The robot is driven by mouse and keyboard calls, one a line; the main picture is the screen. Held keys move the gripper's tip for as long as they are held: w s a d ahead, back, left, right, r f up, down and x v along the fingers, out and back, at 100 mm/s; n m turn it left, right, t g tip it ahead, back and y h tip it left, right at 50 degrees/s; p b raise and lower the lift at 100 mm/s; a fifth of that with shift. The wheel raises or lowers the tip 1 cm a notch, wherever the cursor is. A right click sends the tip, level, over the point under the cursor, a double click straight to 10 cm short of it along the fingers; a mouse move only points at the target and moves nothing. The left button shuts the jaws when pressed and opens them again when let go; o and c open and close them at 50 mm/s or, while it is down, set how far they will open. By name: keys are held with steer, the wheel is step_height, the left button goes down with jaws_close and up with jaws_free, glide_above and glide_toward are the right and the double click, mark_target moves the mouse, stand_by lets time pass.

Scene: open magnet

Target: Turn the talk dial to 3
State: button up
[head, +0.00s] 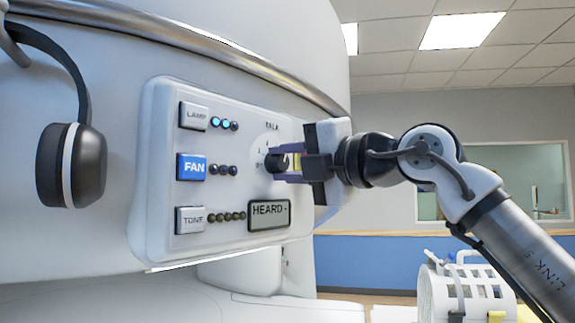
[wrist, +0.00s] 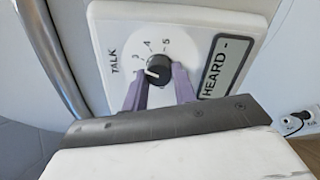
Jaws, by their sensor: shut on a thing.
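The talk dial (wrist: 159,68) is a round black knob on a white panel, with a white pointer mark and the numerals 3, 4 and 5 visible around it. In the wrist view the mark points left and slightly down, just below the 3; the lower numerals are hidden by a finger. The dial also shows in the head view (head: 272,163), partly covered by my gripper (head: 283,164). My gripper's purple fingers (wrist: 160,82) are shut on the dial, one on each side of it.
The HEARD display (head: 269,214) reads "-". Left of the dial are the LAMP button (head: 194,116) with blue lights, the blue FAN button (head: 191,167) and the TONE button (head: 190,219). Headphones (head: 85,165) hang at far left. A white slotted coil (head: 470,295) stands lower right.

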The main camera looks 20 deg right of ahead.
stand_by(0.4)
steer(key=o, duration=1)
steer(key=shift+c, duration=0.2)
steer(key=b+v, duration=0.3)
steer(key=v, duration=1.1)
